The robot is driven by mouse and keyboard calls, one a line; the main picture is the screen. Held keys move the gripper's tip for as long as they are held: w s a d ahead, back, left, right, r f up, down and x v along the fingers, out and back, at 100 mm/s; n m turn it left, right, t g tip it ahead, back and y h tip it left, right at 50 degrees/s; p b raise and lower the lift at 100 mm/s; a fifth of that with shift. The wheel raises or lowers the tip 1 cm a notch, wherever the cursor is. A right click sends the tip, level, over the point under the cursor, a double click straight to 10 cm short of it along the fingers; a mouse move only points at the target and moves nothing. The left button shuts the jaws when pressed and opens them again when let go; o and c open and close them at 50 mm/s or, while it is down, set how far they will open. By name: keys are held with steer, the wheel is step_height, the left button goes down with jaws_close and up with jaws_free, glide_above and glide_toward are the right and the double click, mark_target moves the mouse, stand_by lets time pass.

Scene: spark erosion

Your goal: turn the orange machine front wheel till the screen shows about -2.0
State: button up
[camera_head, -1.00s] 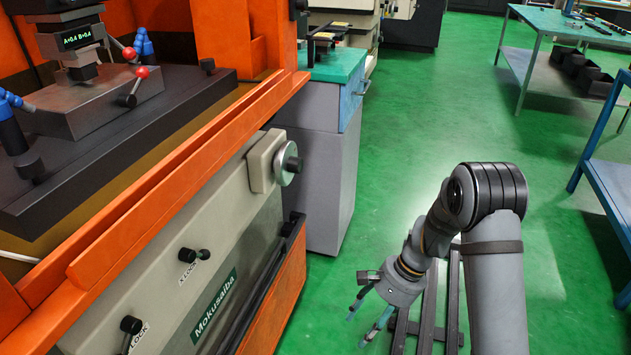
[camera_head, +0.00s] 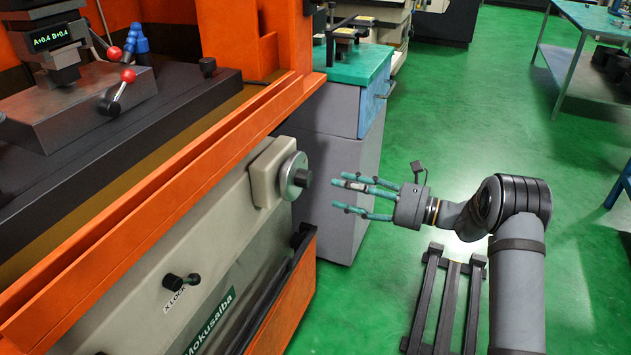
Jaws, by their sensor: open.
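The orange machine (camera_head: 180,215) fills the left side. On the right end of its beige front panel is the front wheel (camera_head: 293,178), a silver disc with a dark knob. A small screen (camera_head: 53,37) on the machine head reads A+0.4 B+0.4 in green. My gripper (camera_head: 338,192) has teal fingers, spread apart and empty. It is level, pointing left toward the wheel. The fingertips appear a short way right of the wheel, with a visible gap between them.
An X LOCK knob (camera_head: 181,280) sits lower on the panel. A grey cabinet with a teal top (camera_head: 355,65) stands behind the wheel and gripper. A teal table (camera_head: 590,22) is at the back right. Green floor is open in the middle.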

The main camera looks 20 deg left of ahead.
mark_target(310, 180)
steer(key=a, duration=0.8)
steer(key=shift+w, duration=0.35)
steer(key=shift+c, duration=0.7)
steer(key=c, duration=1)
